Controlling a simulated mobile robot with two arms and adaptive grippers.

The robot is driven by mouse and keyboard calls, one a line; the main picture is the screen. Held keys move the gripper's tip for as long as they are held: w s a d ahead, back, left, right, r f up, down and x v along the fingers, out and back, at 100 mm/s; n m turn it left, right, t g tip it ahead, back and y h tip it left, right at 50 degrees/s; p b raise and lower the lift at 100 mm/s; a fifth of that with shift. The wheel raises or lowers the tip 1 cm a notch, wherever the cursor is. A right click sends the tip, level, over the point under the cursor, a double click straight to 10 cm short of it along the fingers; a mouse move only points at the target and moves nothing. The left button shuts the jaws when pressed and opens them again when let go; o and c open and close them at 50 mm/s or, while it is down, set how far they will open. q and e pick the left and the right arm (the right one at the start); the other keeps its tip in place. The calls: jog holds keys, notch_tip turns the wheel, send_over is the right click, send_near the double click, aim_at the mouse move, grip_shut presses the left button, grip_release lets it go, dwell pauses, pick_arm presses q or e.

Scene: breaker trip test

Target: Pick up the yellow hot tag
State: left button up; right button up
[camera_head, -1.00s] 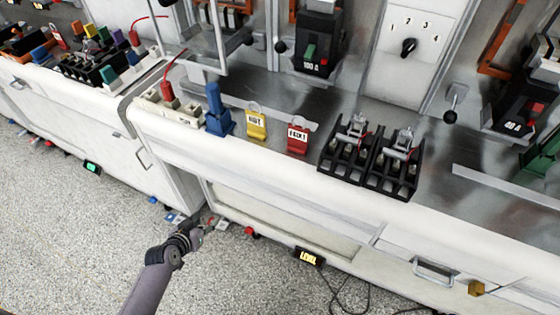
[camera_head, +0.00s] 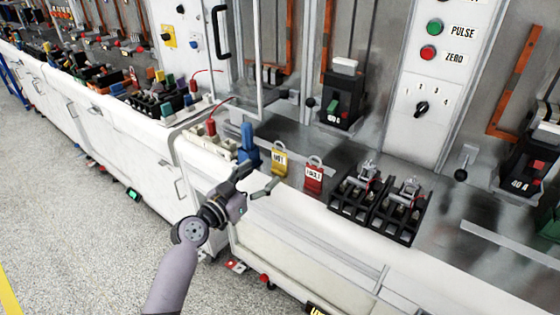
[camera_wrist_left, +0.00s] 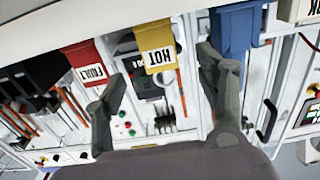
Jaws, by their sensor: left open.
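The yellow hot tag (camera_head: 280,162) stands upright on the front of the metal counter, its white label facing me. It also shows in the left wrist view (camera_wrist_left: 156,47), upside down, with "HOT" on its label. My left gripper (camera_head: 258,183) is open and empty, in front of and a little left of the tag. In the left wrist view the tag appears between my two open fingers (camera_wrist_left: 165,90), beyond their tips, with no contact visible. My right gripper is not in view.
A red fault tag (camera_head: 313,177) stands close to the right of the yellow tag. A blue upright piece (camera_head: 248,146) stands close to its left. Black fuse holders (camera_head: 378,205) are further right. The white counter front (camera_head: 300,240) lies below.

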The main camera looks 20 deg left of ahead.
aim_at(279, 160)
pick_arm(q)
jog(key=x, duration=0.3)
jog(key=shift+w+d+p, duration=0.15)
jog(key=shift+w+p, duration=0.15)
jog(key=shift+w, duration=0.05)
jog(key=shift+w+d+r, duration=0.15)
jog(key=shift+w, duration=0.15)
jog(key=p+x, duration=0.1)
jog(key=x, duration=0.2)
jog(key=shift+w+d+p, duration=0.15)
jog(key=shift+p, duration=0.15)
jog(key=shift+w+d, duration=0.15)
jog(key=shift+w, duration=0.3)
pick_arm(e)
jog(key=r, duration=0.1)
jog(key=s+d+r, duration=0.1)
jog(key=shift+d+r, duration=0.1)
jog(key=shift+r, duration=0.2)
pick_arm(q)
jog(key=shift+c, duration=0.4)
jog(key=c, duration=1.1)
